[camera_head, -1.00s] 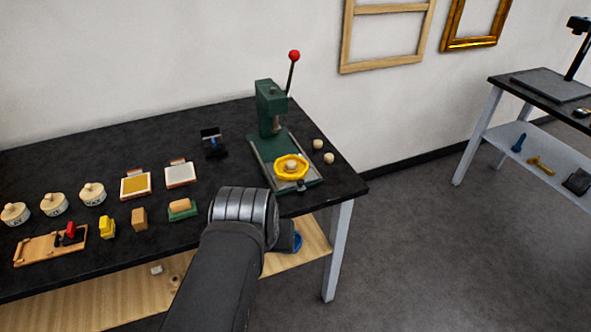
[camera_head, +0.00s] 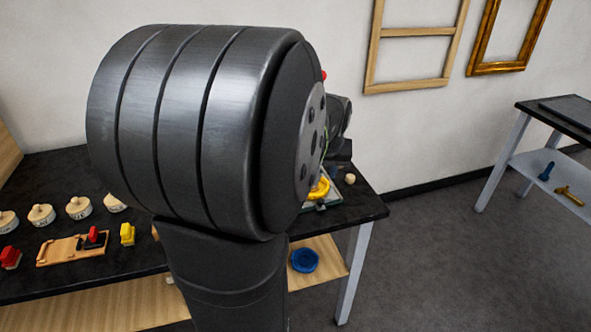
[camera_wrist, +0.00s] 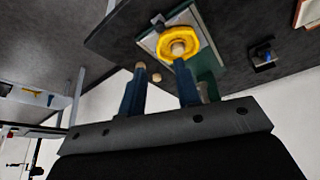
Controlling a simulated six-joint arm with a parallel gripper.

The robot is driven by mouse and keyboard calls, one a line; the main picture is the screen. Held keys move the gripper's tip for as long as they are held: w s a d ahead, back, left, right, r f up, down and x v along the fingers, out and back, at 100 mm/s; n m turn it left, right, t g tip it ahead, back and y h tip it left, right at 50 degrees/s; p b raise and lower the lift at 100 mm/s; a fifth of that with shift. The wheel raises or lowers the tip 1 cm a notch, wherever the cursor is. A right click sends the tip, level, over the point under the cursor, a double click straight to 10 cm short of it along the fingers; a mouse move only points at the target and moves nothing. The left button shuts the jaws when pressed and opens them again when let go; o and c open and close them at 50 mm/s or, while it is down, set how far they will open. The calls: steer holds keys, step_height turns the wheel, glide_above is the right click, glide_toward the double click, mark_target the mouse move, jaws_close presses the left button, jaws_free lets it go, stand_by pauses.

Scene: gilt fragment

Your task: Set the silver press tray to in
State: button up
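In the wrist view, the silver press tray (camera_wrist: 200,22) shows as a pale-edged plate under a yellow ring (camera_wrist: 163,43) with a pale round knob in its middle. In the head view, only a sliver of the ring (camera_head: 320,188) and the tray's edge shows; my arm hides the rest. The green press (camera_wrist: 208,88) is partly hidden behind my gripper in the wrist view. My gripper (camera_wrist: 159,66) has its two blue fingers apart with nothing held between them. The right finger overlaps the press area in the picture; I cannot tell whether it touches.
Stamps and round pots (camera_head: 78,207) sit at the left. A blue dish (camera_head: 304,260) is on the lower shelf.

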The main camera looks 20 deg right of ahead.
mark_target(321, 201)
steer(key=x, duration=1.7)
steer(key=shift+w+d, duration=0.1)
steer(key=shift+w, duration=0.05)
